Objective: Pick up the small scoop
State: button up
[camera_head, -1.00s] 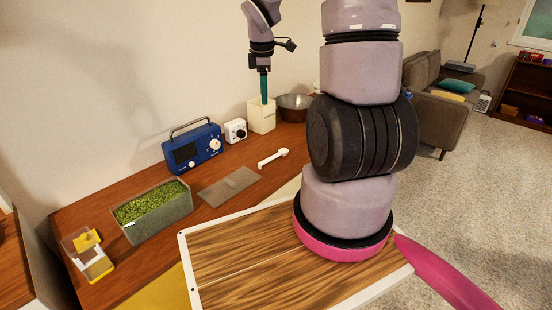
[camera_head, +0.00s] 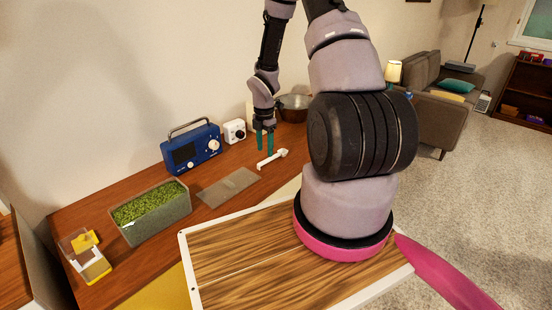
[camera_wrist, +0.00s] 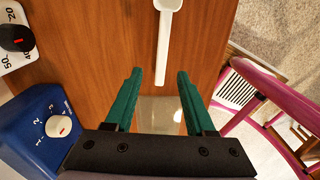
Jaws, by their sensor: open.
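The small white scoop (camera_head: 271,158) lies on the wooden counter, right of the blue radio. In the wrist view the scoop (camera_wrist: 164,45) lies ahead of the fingers, its bowl at the top edge and its handle pointing down toward the gap between them. My gripper (camera_head: 265,143) is above the counter, just behind and above the scoop in the head view. In the wrist view my gripper (camera_wrist: 157,75) has its two green fingers apart with nothing between them.
A blue radio (camera_head: 192,150), white timer (camera_head: 234,131) and metal bowl (camera_head: 293,107) stand near the wall. A grey flat mat (camera_head: 228,187), a bin of green bits (camera_head: 152,212) and a yellow-lidded container (camera_head: 87,255) are on the counter. Bare counter surrounds the scoop.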

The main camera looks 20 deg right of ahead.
aim_at(265, 161)
notch_tip(265, 161, down, 5)
jog(key=shift+s+a+r, duration=0.1)
jog(key=shift+r, duration=0.05)
grip_shut()
jog(key=shift+r, duration=0.1)
notch_tip(265, 161, up, 10)
dwell(0.6)
